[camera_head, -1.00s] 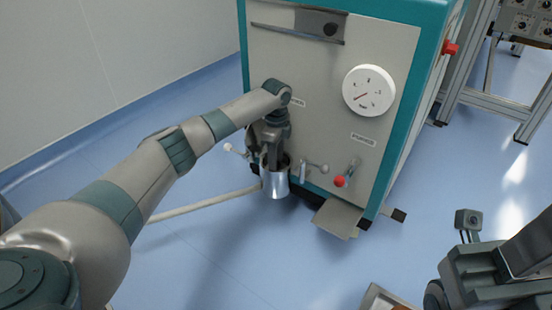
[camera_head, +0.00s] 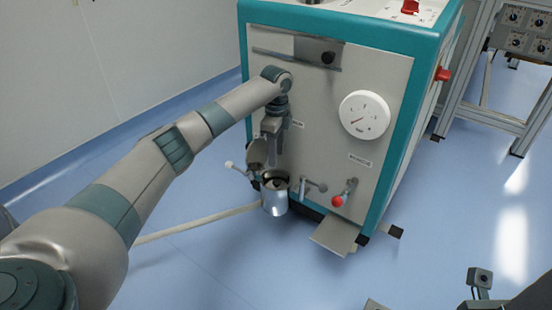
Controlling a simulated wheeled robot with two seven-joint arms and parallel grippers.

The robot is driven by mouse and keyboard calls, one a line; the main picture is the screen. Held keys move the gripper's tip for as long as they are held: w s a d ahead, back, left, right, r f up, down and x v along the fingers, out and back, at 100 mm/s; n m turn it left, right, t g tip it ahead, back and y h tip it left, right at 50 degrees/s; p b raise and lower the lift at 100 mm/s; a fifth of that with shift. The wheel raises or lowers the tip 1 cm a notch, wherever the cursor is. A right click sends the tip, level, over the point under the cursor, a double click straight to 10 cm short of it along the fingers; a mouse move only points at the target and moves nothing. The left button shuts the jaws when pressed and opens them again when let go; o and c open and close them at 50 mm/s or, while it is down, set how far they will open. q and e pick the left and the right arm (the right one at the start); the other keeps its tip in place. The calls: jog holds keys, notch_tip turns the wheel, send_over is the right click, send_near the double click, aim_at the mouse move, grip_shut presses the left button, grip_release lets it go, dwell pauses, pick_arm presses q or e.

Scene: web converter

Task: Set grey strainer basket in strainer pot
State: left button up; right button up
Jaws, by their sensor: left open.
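The silver strainer pot (camera_head: 274,202) is mounted low on the front of the machine, its mouth facing up. A small grey and dark shape, apparently the grey strainer basket (camera_head: 277,182), shows inside the mouth; how deep it sits is too small to tell. My left gripper (camera_head: 274,151) points down just above the pot, open and clear of it. A round grey lid (camera_head: 256,153) stands tilted open behind and left of the pot. My right gripper's fingers are out of the picture; only part of my right arm shows at the bottom right.
The grey machine front with teal edges (camera_head: 330,110) stands close behind the pot. A white gauge (camera_head: 364,115), a red-knobbed valve (camera_head: 338,200) and a metal plate (camera_head: 334,233) lie to the right. A pale hose (camera_head: 195,221) runs left.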

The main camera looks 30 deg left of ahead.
pick_arm(q)
jog(key=shift+r, duration=0.65)
dwell(1.1)
